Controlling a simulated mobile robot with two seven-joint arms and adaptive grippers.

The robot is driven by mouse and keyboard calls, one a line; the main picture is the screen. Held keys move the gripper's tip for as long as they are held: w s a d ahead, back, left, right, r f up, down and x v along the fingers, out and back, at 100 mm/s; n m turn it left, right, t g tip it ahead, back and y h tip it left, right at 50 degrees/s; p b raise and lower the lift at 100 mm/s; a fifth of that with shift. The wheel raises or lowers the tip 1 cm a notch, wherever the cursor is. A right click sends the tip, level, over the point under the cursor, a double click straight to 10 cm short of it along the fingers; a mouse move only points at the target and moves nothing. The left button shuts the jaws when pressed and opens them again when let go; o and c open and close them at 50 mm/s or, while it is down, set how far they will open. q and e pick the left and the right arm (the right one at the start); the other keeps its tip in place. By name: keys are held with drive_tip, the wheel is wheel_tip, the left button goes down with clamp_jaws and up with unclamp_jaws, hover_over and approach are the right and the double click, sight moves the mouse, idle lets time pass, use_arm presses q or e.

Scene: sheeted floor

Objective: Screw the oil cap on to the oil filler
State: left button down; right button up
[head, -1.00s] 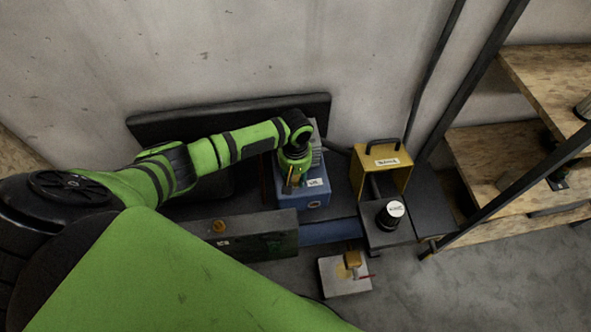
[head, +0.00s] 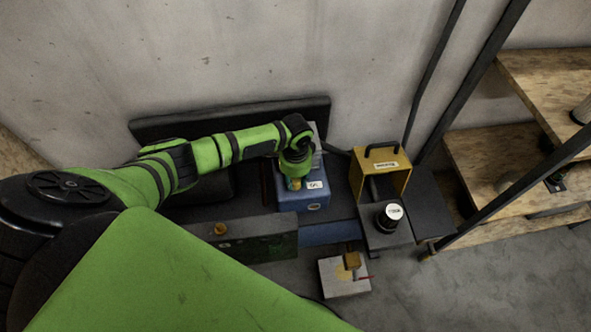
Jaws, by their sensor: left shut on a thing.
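My left arm reaches in from the left, and my left gripper (head: 295,183) points down over the near left part of the blue box (head: 315,205) with a white label. It is shut on a small yellowish piece, which I take to be the oil cap; it is mostly hidden by the fingers. The oil filler is not clearly visible and seems to lie under or behind the gripper on the blue box. I cannot tell whether cap and filler touch. My right gripper is not in view.
Right of the blue box stand a yellow frame (head: 405,183) with a black handle and a black canister with a white top (head: 394,212). A dark panel (head: 255,240) is in front on the left. A small white plate (head: 338,285) lies on the floor. Wooden shelves (head: 500,180) stand at right.

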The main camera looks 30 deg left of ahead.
use_arm(q)
drive_tip(key=shift+w+m, duration=0.1)
drive_tip(key=shift+m, duration=0.5)
drive_tip(key=c, duration=0.8)
unclamp_jaws()
drive_tip(key=shift+d+r, duration=0.1)
drive_tip(key=shift+c, duration=0.9)
